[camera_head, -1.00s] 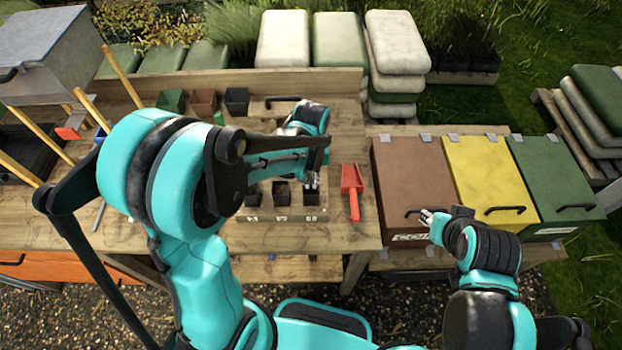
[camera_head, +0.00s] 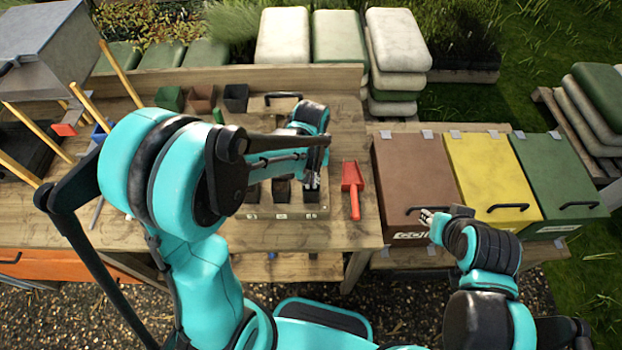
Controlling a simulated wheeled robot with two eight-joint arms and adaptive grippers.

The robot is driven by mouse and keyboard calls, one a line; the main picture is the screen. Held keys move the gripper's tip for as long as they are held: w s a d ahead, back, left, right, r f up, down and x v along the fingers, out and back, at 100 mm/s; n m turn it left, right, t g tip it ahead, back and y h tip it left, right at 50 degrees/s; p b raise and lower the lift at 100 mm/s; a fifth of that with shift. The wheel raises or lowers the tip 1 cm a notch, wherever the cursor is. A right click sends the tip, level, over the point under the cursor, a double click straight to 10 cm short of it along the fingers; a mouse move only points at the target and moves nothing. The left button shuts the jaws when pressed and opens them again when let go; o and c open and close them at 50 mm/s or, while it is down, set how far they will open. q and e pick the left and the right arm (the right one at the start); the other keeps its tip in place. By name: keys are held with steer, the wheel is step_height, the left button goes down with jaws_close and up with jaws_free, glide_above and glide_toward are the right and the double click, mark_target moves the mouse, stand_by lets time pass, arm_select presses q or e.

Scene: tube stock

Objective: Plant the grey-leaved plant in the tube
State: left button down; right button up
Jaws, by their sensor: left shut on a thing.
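My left gripper (camera_head: 312,181) points down at the right end of a wooden tray (camera_head: 290,212) on the bench. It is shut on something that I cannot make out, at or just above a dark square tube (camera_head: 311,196). Another dark tube (camera_head: 281,191) stands to its left in the tray. My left forearm covers the tray's left and back parts. I cannot make out any grey-leaved plant. My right gripper (camera_head: 429,216) is by the front of the brown bin, away from the tray; its fingers are too small to read.
A red scoop (camera_head: 353,190) lies right of the tray. Green, brown and black pots (camera_head: 203,97) stand at the back of the bench. Brown (camera_head: 415,175), yellow (camera_head: 488,170) and green (camera_head: 550,175) lidded bins stand at the right. Wooden handles (camera_head: 120,72) rise at the left.

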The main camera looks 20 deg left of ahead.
arm_select(q)
steer(key=shift+f+b, duration=0.6)
steer(key=shift+b, duration=0.15)
stand_by(1.2)
stand_by(0.6)
steer(key=c, duration=1.6)
jaws_free()
steer(key=c, duration=0.5)
steer(key=shift+o, duration=0.2)
steer(key=shift+r, duration=0.15)
